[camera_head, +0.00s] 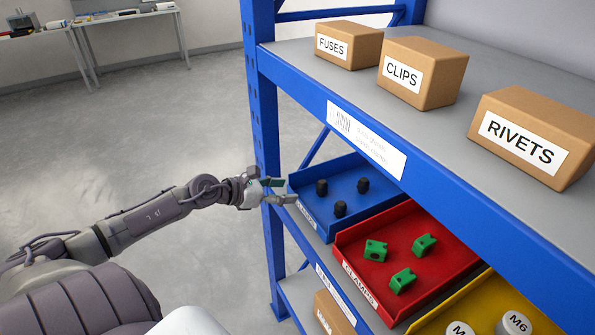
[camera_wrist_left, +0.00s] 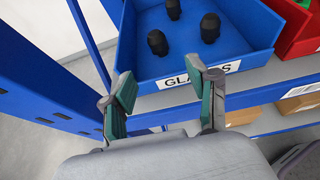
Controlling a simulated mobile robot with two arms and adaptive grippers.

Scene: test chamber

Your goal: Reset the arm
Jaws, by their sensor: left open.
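My left arm reaches in from the left in the head view. Its gripper (camera_head: 284,190) is open and empty at the near left corner of the blue bin, beside the blue shelf post. In the left wrist view the two fingers of the left gripper (camera_wrist_left: 163,95) are spread apart, with the front of the blue bin (camera_wrist_left: 235,55) and its label beyond them. The blue bin (camera_head: 335,222) holds three black glands (camera_head: 340,208), which also show in the left wrist view (camera_wrist_left: 210,28). My right gripper is in neither view.
The blue shelf post (camera_head: 264,130) stands close by the left gripper. A red bin (camera_head: 370,288) with green clamps and a yellow bin (camera_head: 440,318) stand to the right. Above, boxes rest on the upper shelf (camera_head: 330,75). The floor (camera_head: 130,130) at left is clear.

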